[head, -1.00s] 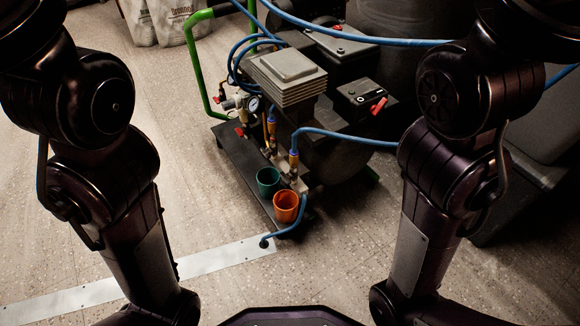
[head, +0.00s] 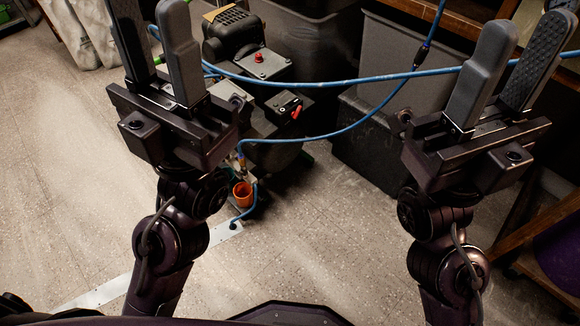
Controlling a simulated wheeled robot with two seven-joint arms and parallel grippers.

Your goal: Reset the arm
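My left gripper (head: 155,45) is raised at the upper left, its two grey padded fingers pointing up and apart with nothing between them. My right gripper (head: 512,65) is raised at the upper right, its two fingers spread wide and empty. Both arms stand upright from the bottom of the view. The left gripper and forearm hide part of the compressor (head: 265,68) behind them.
A blue hose (head: 340,80) runs across the view behind the grippers, and another loop hangs below it. Dark bins (head: 385,140) stand at the back right, with a wooden shelf (head: 530,222) at the right edge.

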